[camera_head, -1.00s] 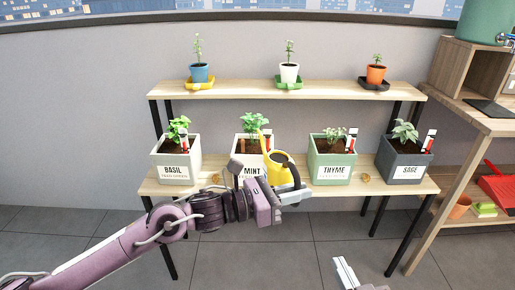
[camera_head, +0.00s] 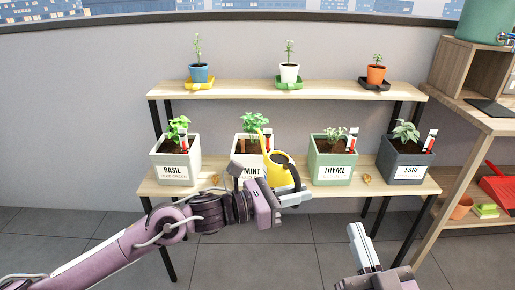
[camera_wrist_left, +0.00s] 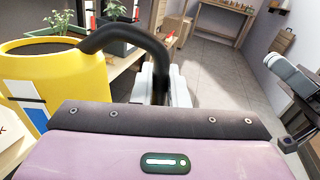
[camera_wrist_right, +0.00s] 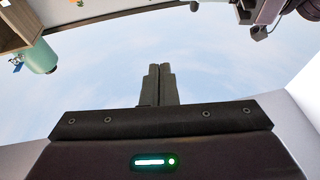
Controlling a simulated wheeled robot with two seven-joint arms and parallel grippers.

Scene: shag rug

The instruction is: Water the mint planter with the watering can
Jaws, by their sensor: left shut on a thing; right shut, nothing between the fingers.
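The yellow watering can (camera_head: 279,170) is held in front of the mint planter (camera_head: 243,150), its spout pointing up and left at the planter's right side. My left gripper (camera_head: 297,196) is shut on the can's black handle, which also shows in the left wrist view (camera_wrist_left: 128,34) beside the can's yellow body (camera_wrist_left: 60,80). The can partly hides the white mint planter and its label. Whether water flows cannot be seen. My right gripper (camera_head: 357,238) is shut and empty, low in front of the shelf; its closed fingers show in the right wrist view (camera_wrist_right: 158,86).
The basil planter (camera_head: 175,163) stands left of the mint; the thyme planter (camera_head: 333,160) and sage planter (camera_head: 404,155) stand right. Small pots line the upper shelf (camera_head: 330,91). A wooden bench (camera_head: 480,122) stands at the right. The floor in front is clear.

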